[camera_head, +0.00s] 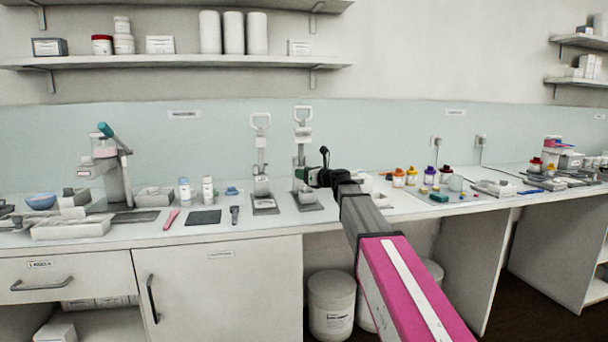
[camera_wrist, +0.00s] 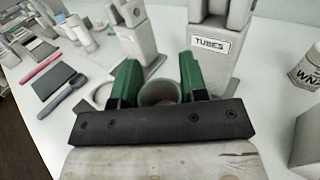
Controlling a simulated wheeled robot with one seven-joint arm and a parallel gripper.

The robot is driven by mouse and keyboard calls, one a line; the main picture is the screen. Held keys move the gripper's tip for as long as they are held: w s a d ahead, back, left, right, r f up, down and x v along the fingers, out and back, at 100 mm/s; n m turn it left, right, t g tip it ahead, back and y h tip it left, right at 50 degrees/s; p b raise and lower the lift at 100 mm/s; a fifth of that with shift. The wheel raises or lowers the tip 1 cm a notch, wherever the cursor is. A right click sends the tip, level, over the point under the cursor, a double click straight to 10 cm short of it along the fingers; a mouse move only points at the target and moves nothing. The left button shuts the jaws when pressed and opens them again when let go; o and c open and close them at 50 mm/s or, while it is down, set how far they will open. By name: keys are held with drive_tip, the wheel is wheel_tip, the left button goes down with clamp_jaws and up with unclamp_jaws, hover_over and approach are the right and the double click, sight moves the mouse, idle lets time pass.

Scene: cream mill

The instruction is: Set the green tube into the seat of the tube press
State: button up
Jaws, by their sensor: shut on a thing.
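My gripper (camera_wrist: 160,78) is shut on the green tube (camera_wrist: 160,92), whose pale round open end shows between the two green fingers in the wrist view. The tube press (camera_wrist: 216,50), a grey-white stand labelled "TUBES", rises just beyond the fingers to the right. In the head view my gripper (camera_head: 309,175) is in front of the right one of two similar presses (camera_head: 302,135). The tube's lower end and the press seat are hidden by my gripper, so I cannot tell whether they touch.
A second press (camera_head: 261,190) stands close on the left. Small capped jars (camera_head: 398,178) stand to the right. A wall shelf (camera_head: 170,62) is above.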

drive_tip(key=shift+f, duration=0.1)
idle(0.3)
drive_tip(key=o, duration=1.2)
drive_tip(key=shift+o, duration=0.2)
drive_tip(key=shift+r, duration=3)
